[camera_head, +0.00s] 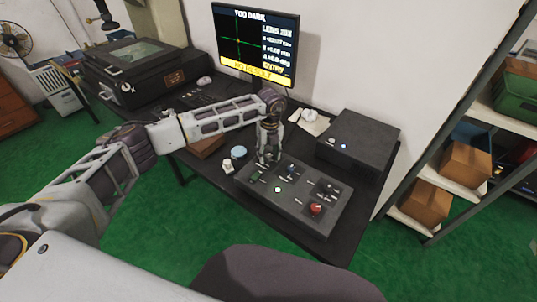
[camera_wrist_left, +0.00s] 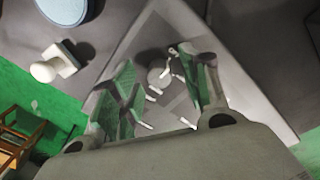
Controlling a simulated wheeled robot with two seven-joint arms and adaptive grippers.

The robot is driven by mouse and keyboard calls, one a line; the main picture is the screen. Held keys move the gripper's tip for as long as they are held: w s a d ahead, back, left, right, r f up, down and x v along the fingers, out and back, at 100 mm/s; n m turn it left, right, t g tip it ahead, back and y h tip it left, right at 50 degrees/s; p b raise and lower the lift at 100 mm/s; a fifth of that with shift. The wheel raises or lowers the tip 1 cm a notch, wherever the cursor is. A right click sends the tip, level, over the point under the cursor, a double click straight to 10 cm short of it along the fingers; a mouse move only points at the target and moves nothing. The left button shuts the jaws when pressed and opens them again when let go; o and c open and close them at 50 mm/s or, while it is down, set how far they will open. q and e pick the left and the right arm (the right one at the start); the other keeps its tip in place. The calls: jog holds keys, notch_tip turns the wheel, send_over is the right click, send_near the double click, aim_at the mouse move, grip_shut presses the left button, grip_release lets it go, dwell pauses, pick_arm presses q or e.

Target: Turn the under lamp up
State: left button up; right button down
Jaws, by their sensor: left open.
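The control panel (camera_head: 297,205) is a grey box on the dark bench, with a red knob (camera_head: 315,208), a white button (camera_head: 277,188) and small switches. My left gripper (camera_head: 267,161) points down over its far left part. In the left wrist view the open gripper (camera_wrist_left: 158,80) has one finger on each side of a round grey knob (camera_wrist_left: 158,77) ringed by white marks. I cannot tell whether the fingers touch it. The knob's label is unreadable. The monitor (camera_head: 257,40) reads "TOO DARK" with a yellow "NO RESULT" bar. My right gripper is not in view.
A blue disc (camera_head: 238,152) and a small white-topped piece (camera_head: 228,166) lie left of the panel. A dark box (camera_head: 357,140) stands behind to the right. A boxy machine (camera_head: 135,75) is at the far left. Shelves with cartons (camera_head: 465,165) stand at right.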

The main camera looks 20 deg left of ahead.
pick_arm(q)
jog(key=shift+f, duration=0.25)
jog(key=shift+c, duration=0.5)
grip_shut()
